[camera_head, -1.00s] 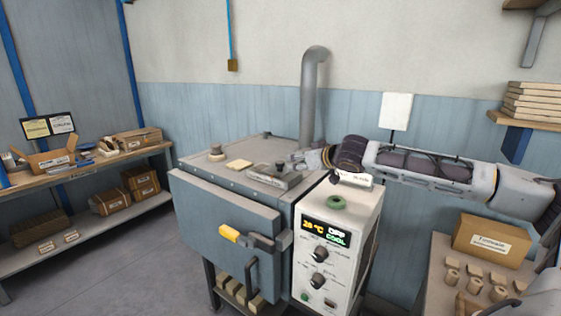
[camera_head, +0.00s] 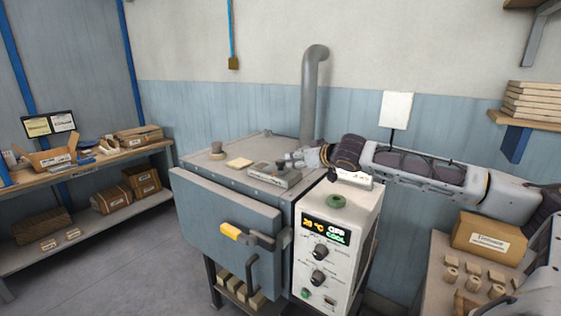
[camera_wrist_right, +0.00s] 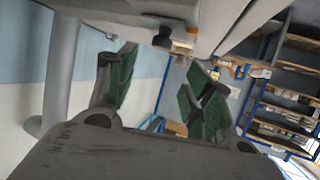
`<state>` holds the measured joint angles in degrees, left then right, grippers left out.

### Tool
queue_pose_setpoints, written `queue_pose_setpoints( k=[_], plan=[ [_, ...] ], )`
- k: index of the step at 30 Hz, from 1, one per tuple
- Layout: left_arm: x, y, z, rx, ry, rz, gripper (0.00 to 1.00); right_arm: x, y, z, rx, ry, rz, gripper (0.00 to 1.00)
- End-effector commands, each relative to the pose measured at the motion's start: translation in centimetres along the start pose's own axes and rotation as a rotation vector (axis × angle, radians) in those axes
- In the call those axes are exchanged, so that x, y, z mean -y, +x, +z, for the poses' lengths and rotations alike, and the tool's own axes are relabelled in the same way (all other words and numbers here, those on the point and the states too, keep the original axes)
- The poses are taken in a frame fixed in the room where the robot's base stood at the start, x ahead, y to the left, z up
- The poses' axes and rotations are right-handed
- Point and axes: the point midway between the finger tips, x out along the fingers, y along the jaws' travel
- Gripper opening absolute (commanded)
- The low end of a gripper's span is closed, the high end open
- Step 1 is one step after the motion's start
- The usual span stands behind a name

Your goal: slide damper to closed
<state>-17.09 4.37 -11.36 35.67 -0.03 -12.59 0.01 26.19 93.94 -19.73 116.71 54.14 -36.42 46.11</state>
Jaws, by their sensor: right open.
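The damper plate (camera_head: 290,181) lies on the top of the grey dryer (camera_head: 228,176), in front of the flue pipe (camera_head: 311,95). A small dark knob (camera_head: 281,167) stands on it. My right gripper (camera_head: 288,158) is at the back right of the knob, close to it; contact cannot be told. In the right wrist view its green-padded fingers (camera_wrist_right: 160,90) are spread with nothing between them. A grey knob (camera_wrist_right: 162,38) shows above the gap there, beyond the fingers' grip. My left gripper is out of view.
The control box (camera_head: 337,240) with a green button (camera_head: 337,201) stands at the dryer's right, below my right arm. A round plug (camera_head: 217,149) and a tan block (camera_head: 239,163) sit on the dryer top.

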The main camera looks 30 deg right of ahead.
Motion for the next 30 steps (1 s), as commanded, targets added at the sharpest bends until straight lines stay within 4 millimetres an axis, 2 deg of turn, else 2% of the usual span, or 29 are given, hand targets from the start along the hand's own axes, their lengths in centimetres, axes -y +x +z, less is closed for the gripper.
queue_pose_setpoints(
  k=[30],
  plan=[
    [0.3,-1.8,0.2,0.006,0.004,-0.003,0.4,0.1,3.9,-0.1,0.0,0.003,-0.001,0.52]
  ],
)
